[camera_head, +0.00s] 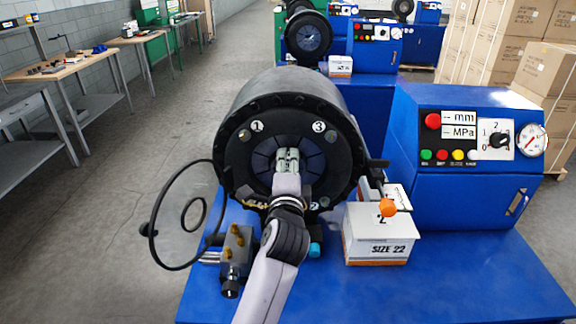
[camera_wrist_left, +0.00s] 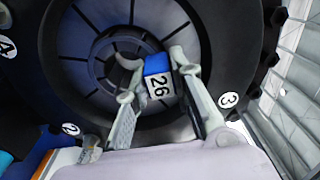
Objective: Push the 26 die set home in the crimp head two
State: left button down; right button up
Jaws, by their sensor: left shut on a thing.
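The crimp head (camera_head: 240,125) is a large black drum with a round segmented face and white number labels. Its face also fills much of the left wrist view (camera_wrist_left: 205,25), with the dark central opening showing. My left gripper (camera_head: 288,154) is in front of the middle of that face. In the left wrist view the left gripper (camera_wrist_left: 152,78) has its two fingers on either side of the 26 die set (camera_wrist_left: 159,84), a small block with a blue end and a white "26" label. The die set is at the opening; its depth is unclear. My right gripper is not in view.
A clear disc (camera_head: 175,228) on a black rim stands left of the head. A "SIZE 22" box (camera_head: 378,247) sits right of it on the blue bench (camera_head: 470,270). A control box (camera_head: 465,185) stands farther right. Another crimper (camera_head: 308,37) stands behind.

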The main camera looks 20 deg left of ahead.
pick_arm(q)
jog(key=shift+w+a+r, duration=0.1)
jog(key=shift+w+r, duration=0.1)
jog(key=shift+w, duration=0.25)
jog(key=shift+w+a+r, duration=0.1)
jog(key=shift+w+r, duration=0.05)
jog(key=shift+w, duration=0.25)
jog(key=c, duration=1.8)
grip_release()
jog(key=o, duration=0.5)
jog(key=shift+s+f, duration=0.1)
jog(key=shift+s, duration=0.05)
jog(key=shift+f, duration=0.1)
jog(key=shift+f, duration=0.4)
jog(key=shift+r, duration=0.15)
